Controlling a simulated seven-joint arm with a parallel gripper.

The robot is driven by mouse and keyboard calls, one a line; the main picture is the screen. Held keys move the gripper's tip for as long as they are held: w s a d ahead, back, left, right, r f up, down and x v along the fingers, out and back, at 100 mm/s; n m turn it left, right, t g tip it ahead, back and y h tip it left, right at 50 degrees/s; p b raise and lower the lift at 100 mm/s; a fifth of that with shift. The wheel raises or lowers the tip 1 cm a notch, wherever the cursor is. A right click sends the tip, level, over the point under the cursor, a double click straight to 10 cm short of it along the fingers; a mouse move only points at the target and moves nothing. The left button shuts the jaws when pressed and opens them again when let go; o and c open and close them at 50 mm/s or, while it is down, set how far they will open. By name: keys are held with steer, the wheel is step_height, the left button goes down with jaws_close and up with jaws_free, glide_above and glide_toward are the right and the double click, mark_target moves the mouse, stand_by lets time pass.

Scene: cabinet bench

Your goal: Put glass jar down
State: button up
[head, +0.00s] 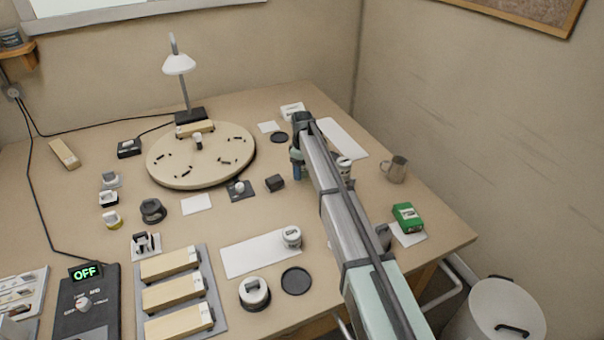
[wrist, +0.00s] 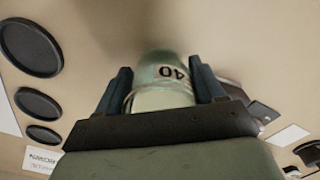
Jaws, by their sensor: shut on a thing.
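A glass jar (wrist: 160,97), pale greenish and see-through with a "40" label, stands between the two dark blue fingers of my gripper (wrist: 160,75) in the wrist view. The fingers are shut on its sides. In the head view my gripper (head: 297,168) is low over the bench, right of the round turntable (head: 201,155). The held jar cannot be made out there, being hidden by my gripper and arm. Whether its base touches the bench cannot be told.
A small dark block (head: 275,183) is just left of my gripper. A lidded jar (head: 344,168) is partly behind my arm, and a metal mug (head: 396,169) stands farther right. Black discs (wrist: 31,47) lie on the bench. A white sheet (head: 250,258) lies nearer the front.

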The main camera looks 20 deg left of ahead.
steer(key=shift+f, duration=1.1)
steer(key=shift+f, duration=0.15)
steer(key=o, duration=1.1)
step_height(320, 180, up, 12)
